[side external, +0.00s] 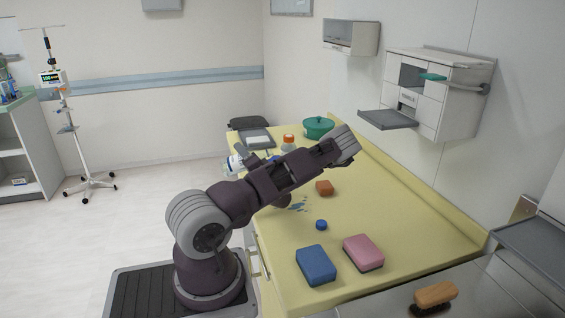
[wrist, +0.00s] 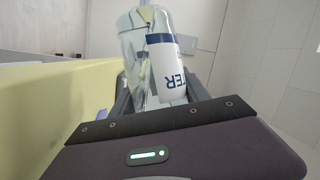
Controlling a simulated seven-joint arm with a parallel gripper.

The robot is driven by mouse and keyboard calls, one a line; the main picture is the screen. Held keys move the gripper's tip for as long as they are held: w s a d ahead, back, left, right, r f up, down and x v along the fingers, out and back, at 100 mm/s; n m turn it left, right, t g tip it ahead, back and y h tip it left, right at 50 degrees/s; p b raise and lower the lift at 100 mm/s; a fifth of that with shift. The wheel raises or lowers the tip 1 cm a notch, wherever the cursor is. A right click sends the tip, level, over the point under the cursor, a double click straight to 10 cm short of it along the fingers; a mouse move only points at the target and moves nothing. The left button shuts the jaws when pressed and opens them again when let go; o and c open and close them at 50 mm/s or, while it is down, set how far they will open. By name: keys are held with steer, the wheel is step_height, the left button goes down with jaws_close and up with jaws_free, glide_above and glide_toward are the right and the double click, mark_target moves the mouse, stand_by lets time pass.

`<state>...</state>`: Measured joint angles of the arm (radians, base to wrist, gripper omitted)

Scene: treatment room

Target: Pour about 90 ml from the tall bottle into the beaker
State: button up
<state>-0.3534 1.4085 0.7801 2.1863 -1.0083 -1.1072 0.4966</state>
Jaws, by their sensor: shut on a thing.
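The tall bottle is clear with a white and blue label; it shows in the wrist view (wrist: 168,68) between my fingers. In the side view the bottle (side external: 235,163) is tilted near the counter's left edge, partly hidden by my arm. My gripper (wrist: 160,100) is shut on it. A clear glass-like shape overlaps the bottle's left side in the wrist view; I cannot tell if it is the beaker or part of the bottle. I cannot make out the beaker in the side view. A blue cap (side external: 321,225) lies on the counter.
A blue sponge (side external: 316,265), a pink sponge (side external: 363,252) and an orange-brown block (side external: 324,187) lie there. A green-lidded bowl (side external: 318,127) and orange-lidded jar (side external: 288,142) stand behind. Its right middle is clear.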

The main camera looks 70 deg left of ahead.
stand_by(0.8)
steer(key=shift+w+r+n, duration=0.1)
steer(key=shift+r+n, duration=0.2)
steer(key=shift+r, duration=0.25)
steer(key=shift+w+d+r+n+h, duration=0.1)
steer(key=shift+w+r+n+h, duration=0.1)
steer(key=shift+r+n+h, duration=0.25)
steer(key=shift+w+r+n+h, duration=0.25)
steer(key=shift+r+n, duration=0.3)
steer(key=shift+r, duration=0.15)
steer(key=shift+w+d+f+n+h+p, duration=0.1)
steer(key=shift+w+f+n+h+p, duration=0.35)
steer(key=shift+n, duration=0.45)
steer(key=shift+w+n+t+h, duration=0.1)
steer(key=shift+n+t+h, duration=0.25)
steer(key=shift+n+t, duration=0.4)
steer(key=f, duration=0.1)
steer(key=f+n, duration=0.1)
steer(key=f+n+h, duration=0.1)
steer(key=shift+s+t, duration=0.3)
steer(key=shift+t, duration=0.05)
steer(key=shift+n+t+p, duration=0.4)
steer(key=shift+n+t, duration=0.1)
steer(key=shift+n, duration=0.25)
steer(key=shift+w+f+n+t+h, duration=0.25)
steer(key=shift+n+t+h, duration=0.25)
steer(key=shift+n+h, duration=0.15)
